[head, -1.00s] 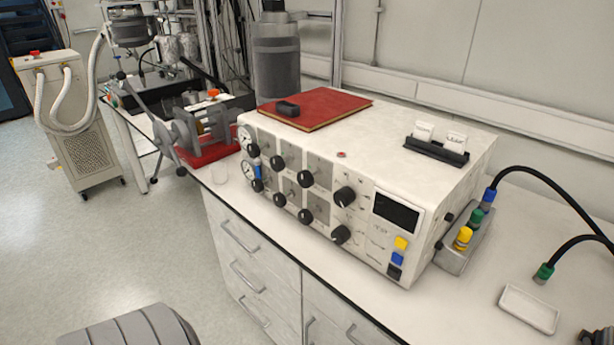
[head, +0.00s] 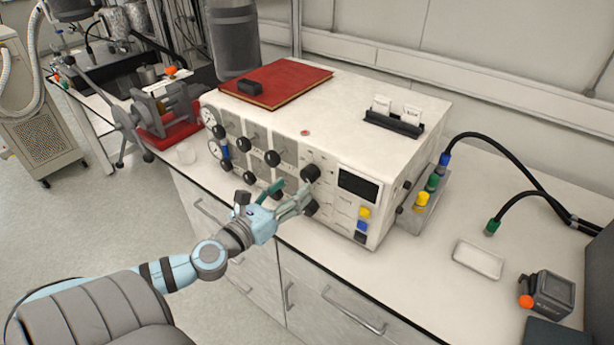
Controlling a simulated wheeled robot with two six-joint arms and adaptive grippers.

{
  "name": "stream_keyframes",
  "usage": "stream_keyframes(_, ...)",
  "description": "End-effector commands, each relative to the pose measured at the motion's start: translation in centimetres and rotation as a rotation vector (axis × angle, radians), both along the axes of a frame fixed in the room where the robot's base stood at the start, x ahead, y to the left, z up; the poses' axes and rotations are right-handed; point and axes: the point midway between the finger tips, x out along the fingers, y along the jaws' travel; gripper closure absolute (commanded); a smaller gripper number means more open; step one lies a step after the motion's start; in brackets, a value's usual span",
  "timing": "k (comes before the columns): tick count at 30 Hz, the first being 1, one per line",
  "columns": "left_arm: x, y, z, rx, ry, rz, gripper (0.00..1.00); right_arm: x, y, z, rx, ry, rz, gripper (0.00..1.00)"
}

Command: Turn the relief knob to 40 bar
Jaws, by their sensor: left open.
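The white control box (head: 405,165) stands on the bench, its front panel carrying several black knobs, two gauges and a dark display (head: 358,185). Which knob is the relief knob I cannot read. The upper right large knob (head: 310,173) shows just above my left gripper. The lower right large knob (head: 311,207) is partly hidden behind the fingers, and a lower-row knob (head: 276,191) shows between them. My left gripper (head: 292,196) is open in front of the panel's lower right part; whether it touches a knob I cannot tell. My right gripper is out of view.
A red book (head: 290,82) with a small black object (head: 249,87) and a card holder (head: 394,123) lie on the box. Colored connectors (head: 423,201) stick out at its right side. A white tray (head: 478,259) lies on the bench. A red-based clamp device (head: 165,115) stands left.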

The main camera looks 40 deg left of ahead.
Motion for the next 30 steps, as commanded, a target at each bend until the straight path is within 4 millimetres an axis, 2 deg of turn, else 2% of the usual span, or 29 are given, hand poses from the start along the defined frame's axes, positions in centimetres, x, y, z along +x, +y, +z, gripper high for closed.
stream_keyframes(1,1.5,-0.1,0.9,-0.014,-0.014,0.0,0.45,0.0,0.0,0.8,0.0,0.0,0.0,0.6)
stream_keyframes(3,3.2,0.1,1.1,-0.011,-0.007,0.003,0.45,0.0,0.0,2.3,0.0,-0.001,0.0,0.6)
stream_keyframes(9,6.2,0.1,0.8,-0.006,-0.004,-0.001,0.45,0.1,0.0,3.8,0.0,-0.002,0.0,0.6)
stream_keyframes(19,6.8,0.0,0.4,-0.003,-0.003,-0.005,0.45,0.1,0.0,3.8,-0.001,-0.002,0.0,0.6)
stream_keyframes(28,6.7,0.0,0.3,-0.003,-0.003,-0.004,0.94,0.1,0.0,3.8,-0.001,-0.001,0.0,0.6)
stream_keyframes(30,6.7,0.0,0.4,-0.003,-0.003,-0.004,0.94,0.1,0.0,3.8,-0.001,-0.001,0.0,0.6)
